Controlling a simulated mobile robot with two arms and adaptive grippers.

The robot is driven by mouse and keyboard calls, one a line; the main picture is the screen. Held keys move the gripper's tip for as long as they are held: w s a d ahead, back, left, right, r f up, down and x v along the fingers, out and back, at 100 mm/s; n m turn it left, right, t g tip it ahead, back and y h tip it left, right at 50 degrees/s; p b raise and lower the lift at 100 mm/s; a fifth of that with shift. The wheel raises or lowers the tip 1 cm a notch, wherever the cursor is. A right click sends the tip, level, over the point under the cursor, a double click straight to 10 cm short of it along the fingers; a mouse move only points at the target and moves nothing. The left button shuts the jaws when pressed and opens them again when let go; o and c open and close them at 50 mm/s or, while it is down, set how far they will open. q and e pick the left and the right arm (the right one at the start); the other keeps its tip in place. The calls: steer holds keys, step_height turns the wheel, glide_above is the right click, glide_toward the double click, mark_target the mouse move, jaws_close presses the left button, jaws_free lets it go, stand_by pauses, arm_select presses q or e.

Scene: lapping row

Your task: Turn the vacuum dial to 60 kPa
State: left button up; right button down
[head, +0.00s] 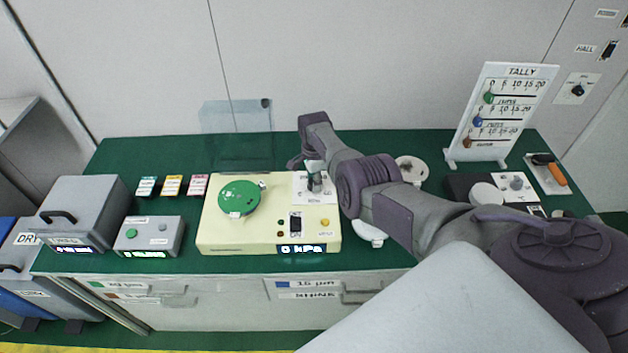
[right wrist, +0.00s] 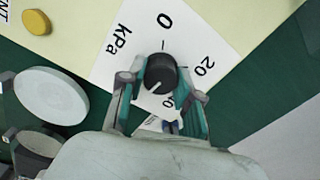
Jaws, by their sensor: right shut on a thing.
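The black vacuum dial (right wrist: 160,74) sits on a white scale plate (right wrist: 112,55) marked 0, 20, 40 and kPa. A short white mark on the dial points to the lower left in the right wrist view; no 60 label is readable there. My right gripper (right wrist: 158,88) is shut on the dial, one finger on each side. In the head view my right gripper (head: 315,180) reaches down onto the plate at the right of the cream vacuum unit (head: 215,225). The unit's display (head: 301,249) reads 0 kPa. My left gripper is out of view.
A green disc (head: 239,198) lies on the unit's left part, and a yellow button (head: 325,223) is near its right edge. A grey box with a green button (head: 150,236) stands left. A tally board (head: 503,110) stands at the back right. Green bench shows behind the unit.

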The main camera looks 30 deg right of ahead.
steer(key=shift+m, duration=2.2)
steer(key=c, duration=0.8)
jaws_free()
step_height(320, 180, up, 12)
steer(key=shift+r, duration=0.1)
